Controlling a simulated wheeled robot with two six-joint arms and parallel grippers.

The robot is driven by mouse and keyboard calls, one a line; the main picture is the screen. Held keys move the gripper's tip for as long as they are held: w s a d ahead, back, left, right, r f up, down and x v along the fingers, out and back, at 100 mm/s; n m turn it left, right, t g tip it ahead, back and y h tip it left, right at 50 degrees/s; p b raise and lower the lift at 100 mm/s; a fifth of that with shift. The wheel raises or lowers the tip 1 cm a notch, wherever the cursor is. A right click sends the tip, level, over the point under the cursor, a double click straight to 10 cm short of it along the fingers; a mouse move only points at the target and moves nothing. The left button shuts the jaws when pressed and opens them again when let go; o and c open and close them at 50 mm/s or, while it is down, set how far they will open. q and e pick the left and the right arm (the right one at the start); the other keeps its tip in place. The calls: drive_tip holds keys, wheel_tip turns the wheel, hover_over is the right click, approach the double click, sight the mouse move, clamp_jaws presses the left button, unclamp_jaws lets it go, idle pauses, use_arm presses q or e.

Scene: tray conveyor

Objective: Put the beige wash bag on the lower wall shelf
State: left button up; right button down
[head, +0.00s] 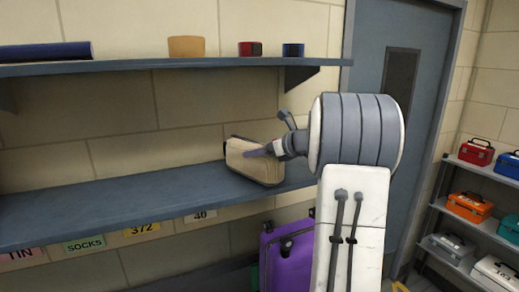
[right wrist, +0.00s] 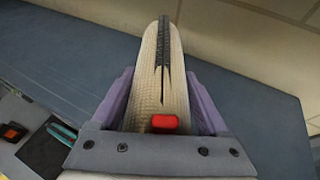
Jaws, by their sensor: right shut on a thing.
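The beige wash bag (head: 254,162) is at the right end of the lower wall shelf (head: 120,206), upright and slightly tilted. In the head view it appears to rest on the shelf or sit just over it; I cannot tell if its base touches. My right gripper (head: 262,150) is shut on the bag from the right side. In the right wrist view the bag (right wrist: 165,75), with a dark zip along its top, stands between the purple fingers (right wrist: 163,108), and blue-grey shelf surface shows around it. My left gripper is not in view.
The upper shelf (head: 150,66) holds a blue roll (head: 45,52), a tan container (head: 186,47) and two small items. The lower shelf is bare left of the bag. A purple suitcase (head: 288,258) stands below. A rack with toolboxes (head: 470,206) is at right.

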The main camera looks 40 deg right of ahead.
unclamp_jaws()
drive_tip(key=shift+f, duration=0.1)
drive_tip(key=shift+s+d+r, duration=0.1)
drive_tip(key=shift+s+r, duration=0.1)
drive_tip(key=shift+s, duration=0.1)
drive_tip(key=b+v, duration=0.4)
drive_tip(key=v, duration=0.7)
drive_tip(key=shift+s, duration=0.25)
